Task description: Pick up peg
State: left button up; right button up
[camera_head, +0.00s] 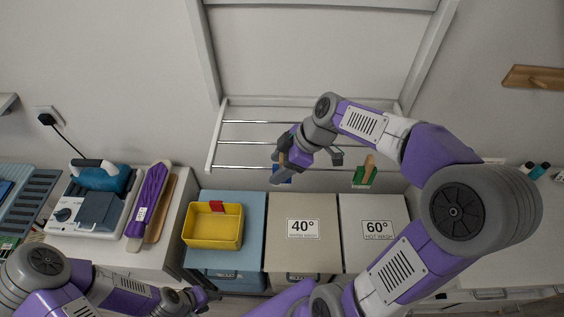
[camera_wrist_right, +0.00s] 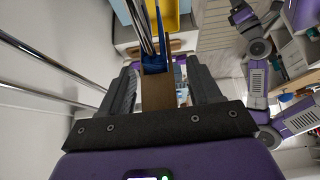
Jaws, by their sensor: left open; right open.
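A peg with a blue part (camera_head: 281,175) hangs at the drying rail, largely hidden behind my right gripper (camera_head: 288,160) in the head view. In the right wrist view the peg shows a brown wooden face (camera_wrist_right: 157,92) and a blue part (camera_wrist_right: 155,62) between the two dark fingers. My right gripper is open, with a finger on either side of the peg; contact cannot be told. A second peg, green and wood (camera_head: 362,178), hangs further right on the rail. My left gripper (camera_head: 188,300) is open and low at the bottom left, away from the pegs.
A metal drying rail (camera_head: 250,169) runs along the wall above laundry bins. A yellow tray (camera_head: 214,228) sits on the blue bin (camera_head: 240,275). The 40° bin (camera_head: 302,255) and 60° bin (camera_head: 375,211) stand to its right. An appliance (camera_head: 95,210) is on the left counter.

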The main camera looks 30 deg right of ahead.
jog(key=shift+w+a+f, duration=0.1)
jog(key=shift+a+f, duration=0.05)
jog(key=shift+f, duration=0.1)
jog(key=c, duration=1)
